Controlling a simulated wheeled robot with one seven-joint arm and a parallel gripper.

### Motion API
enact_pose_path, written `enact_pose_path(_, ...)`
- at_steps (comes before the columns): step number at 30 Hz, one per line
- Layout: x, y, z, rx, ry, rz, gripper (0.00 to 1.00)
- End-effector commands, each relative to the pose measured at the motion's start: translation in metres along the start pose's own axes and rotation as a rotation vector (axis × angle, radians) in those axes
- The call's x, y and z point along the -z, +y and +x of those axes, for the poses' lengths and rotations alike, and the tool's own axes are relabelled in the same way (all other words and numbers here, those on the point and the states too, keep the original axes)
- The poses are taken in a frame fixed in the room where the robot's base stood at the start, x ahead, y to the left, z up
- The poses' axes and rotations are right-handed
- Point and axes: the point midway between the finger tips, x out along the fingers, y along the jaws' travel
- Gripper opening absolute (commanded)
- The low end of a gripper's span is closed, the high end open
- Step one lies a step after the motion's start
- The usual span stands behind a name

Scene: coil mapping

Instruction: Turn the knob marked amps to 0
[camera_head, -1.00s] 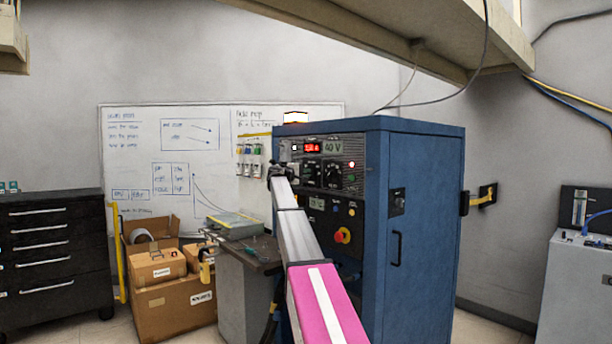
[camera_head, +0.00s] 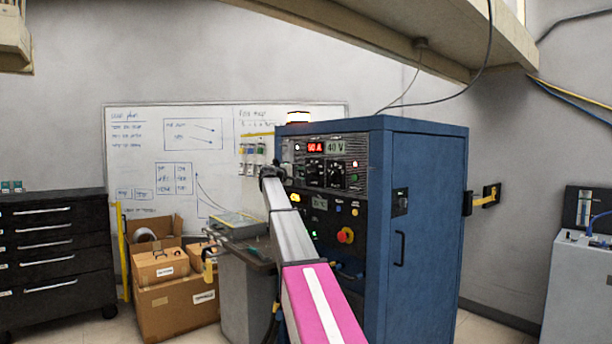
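The blue power cabinet (camera_head: 424,230) stands in the middle, its dark control panel facing left. Two dark knobs sit side by side on the upper panel: a left knob (camera_head: 314,173) below a red display (camera_head: 315,147) ending in A, and a right knob (camera_head: 336,174) below a green display (camera_head: 335,147) reading 40 V. The knob labels and pointer positions are too small to read. My gripper (camera_head: 270,172) is at the far end of my arm, at the panel's left edge, left of the left knob and apparently apart from it. Its fingers are too small to tell open from shut.
A red and yellow emergency button (camera_head: 345,236) sits on the lower panel. A grey bench (camera_head: 246,290) and cardboard boxes (camera_head: 177,303) stand left of the cabinet. A beam (camera_head: 440,50) hangs overhead. A whiteboard (camera_head: 150,135) is behind.

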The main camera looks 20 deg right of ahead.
Motion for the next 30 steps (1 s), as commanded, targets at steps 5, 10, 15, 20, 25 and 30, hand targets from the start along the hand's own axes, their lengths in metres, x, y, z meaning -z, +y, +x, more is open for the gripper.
enact_pose_path(5, -0.001, -0.001, -0.036, 0.000, 0.002, 0.000, 0.39)
enact_pose_path(10, 0.000, -0.001, -0.052, 0.001, 0.001, -0.001, 0.39)
enact_pose_path(15, 0.000, 0.000, -0.054, 0.001, 0.000, -0.001, 0.39)
enact_pose_path(20, 0.000, -0.002, -0.054, 0.002, 0.001, -0.001, 0.39)
enact_pose_path(25, -0.010, -0.041, -0.060, 0.058, 0.015, 0.007, 0.39)
enact_pose_path(30, -0.035, -0.138, -0.079, 0.216, 0.046, 0.033, 0.39)
